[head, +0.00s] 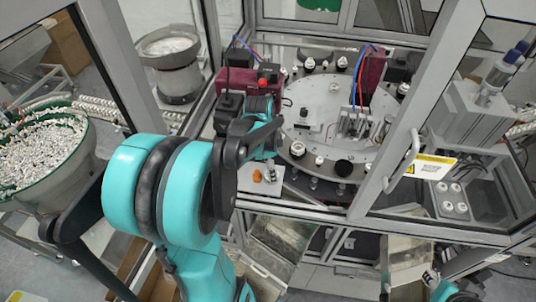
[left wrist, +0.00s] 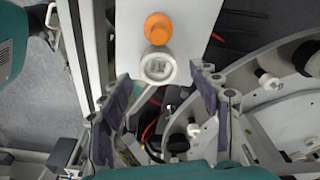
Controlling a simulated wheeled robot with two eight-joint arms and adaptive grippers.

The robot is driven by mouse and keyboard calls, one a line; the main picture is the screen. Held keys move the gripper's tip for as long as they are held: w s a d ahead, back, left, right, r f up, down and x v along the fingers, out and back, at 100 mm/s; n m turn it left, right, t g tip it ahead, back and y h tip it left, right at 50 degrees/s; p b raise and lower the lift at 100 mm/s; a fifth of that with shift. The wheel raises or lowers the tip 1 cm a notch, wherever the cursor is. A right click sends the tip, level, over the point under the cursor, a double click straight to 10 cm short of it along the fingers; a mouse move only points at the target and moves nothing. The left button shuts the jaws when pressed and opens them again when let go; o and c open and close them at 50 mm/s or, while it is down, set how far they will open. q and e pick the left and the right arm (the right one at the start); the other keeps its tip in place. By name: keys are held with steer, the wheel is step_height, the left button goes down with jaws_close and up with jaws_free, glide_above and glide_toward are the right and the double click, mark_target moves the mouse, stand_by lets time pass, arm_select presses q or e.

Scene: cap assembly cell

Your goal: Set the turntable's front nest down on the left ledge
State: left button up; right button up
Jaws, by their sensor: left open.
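The round grey turntable (head: 318,100) is inside the cell, with several black and white nests around its rim. A black nest (head: 343,168) sits at its front edge. The left ledge (head: 284,186) is a pale plate left of the turntable; it also shows in the left wrist view (left wrist: 190,22). A white round nest-like piece (left wrist: 158,66) stands at the ledge's end, beside an orange piece (left wrist: 158,28). My left gripper (left wrist: 165,78) is open, its fingertips either side of and just short of the white piece. In the head view my arm partly hides this gripper (head: 268,140).
Cell frame posts (head: 405,110) stand close on the right. A green bowl of white parts (head: 42,150) is at left. A tray with several white caps (head: 452,200) is at right.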

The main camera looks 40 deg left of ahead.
mark_target(267, 176)
arm_select(q)
step_height(267, 176, up, 9)
steer(key=s, duration=0.1)
steer(key=s+d+n+t, duration=0.2)
steer(key=d+n+t, duration=0.1)
steer(key=d, duration=0.5)
steer(key=s+d+f+n+t, duration=0.1)
steer(key=s+d+n+t, duration=0.1)
steer(key=d, duration=0.7)
steer(key=n+t, duration=0.1)
steer(key=n, duration=0.1)
steer(key=shift+s+d+n+y+p, duration=0.15)
steer(key=shift+s+n+y+p, duration=0.15)
steer(key=shift+n+y, duration=0.1)
steer(key=shift+f, duration=0.1)
steer(key=shift+s, duration=0.1)
